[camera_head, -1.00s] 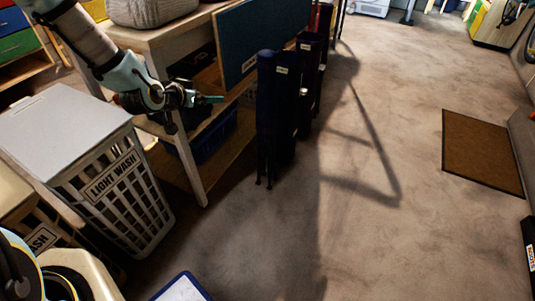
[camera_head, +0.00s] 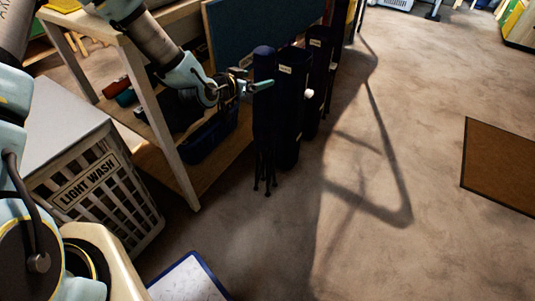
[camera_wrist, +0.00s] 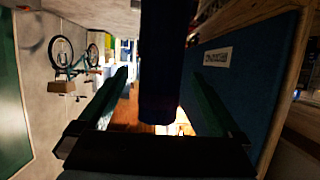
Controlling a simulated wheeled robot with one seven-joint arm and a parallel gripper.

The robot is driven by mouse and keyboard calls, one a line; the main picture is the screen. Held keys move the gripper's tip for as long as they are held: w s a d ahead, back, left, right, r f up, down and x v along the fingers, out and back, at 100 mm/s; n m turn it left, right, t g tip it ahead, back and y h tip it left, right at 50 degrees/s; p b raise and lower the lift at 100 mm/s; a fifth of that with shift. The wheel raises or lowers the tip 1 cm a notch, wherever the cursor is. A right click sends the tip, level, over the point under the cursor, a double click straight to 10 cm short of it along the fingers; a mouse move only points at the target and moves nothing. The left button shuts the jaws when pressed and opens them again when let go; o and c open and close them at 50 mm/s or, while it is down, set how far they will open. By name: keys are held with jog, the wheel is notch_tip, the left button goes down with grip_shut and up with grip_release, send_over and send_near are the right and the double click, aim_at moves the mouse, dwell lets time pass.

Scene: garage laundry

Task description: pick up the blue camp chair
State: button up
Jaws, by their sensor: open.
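The blue camp chair (camera_head: 264,120) is a folded, dark blue upright bundle with thin dark legs at its foot. It stands on the floor at the end of the wooden bench. My gripper (camera_head: 254,80) is at its upper part, with one green finger crossing in front of it. In the wrist view the dark blue bundle (camera_wrist: 165,65) stands between the two spread green fingers of my gripper (camera_wrist: 157,78), with gaps on both sides. The jaws are open and not closed on it. The far finger is mostly hidden in the head view.
Other dark folded bundles (camera_head: 290,105) stand close behind the chair. A blue panel (camera_head: 245,35) and the wooden bench (camera_head: 165,120) are beside it. A light-wash hamper (camera_head: 95,180) stands at the left. The floor (camera_head: 370,240) to the right is clear, with a brown mat (camera_head: 505,165) beyond.

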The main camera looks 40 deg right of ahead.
jog(key=x, duration=0.9)
grip_shut()
jog(key=shift+w+r, duration=0.1)
jog(key=shift+r, duration=0.15)
dwell(0.8)
